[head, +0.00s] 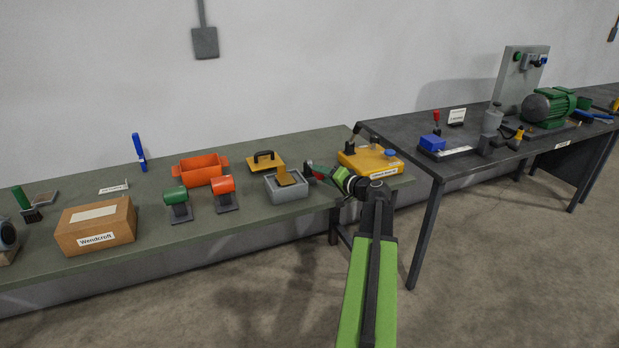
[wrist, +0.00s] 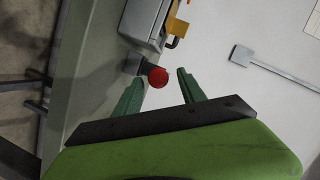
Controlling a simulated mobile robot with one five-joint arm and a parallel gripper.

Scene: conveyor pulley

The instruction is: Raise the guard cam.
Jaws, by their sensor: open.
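A red round knob (wrist: 157,77) on a short dark mount shows in the wrist view, beside a grey box (wrist: 143,17). No label tells whether this knob is the guard cam. My gripper (wrist: 161,75) is open, with the knob showing between its two green fingertips; I cannot tell if either finger touches it. In the head view my gripper (head: 315,173) is at the right side of the grey box (head: 287,194), which has a yellow part (head: 290,177) on top. The red knob (head: 308,171) is small there and partly hidden by the fingers.
A yellow unit (head: 370,161) with a label stands right behind my arm. Red (head: 224,185) and green (head: 176,196) rollers on stands, an orange bin (head: 200,170) and a cardboard box (head: 96,226) are to the left. A dark table (head: 400,133) stands at the right.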

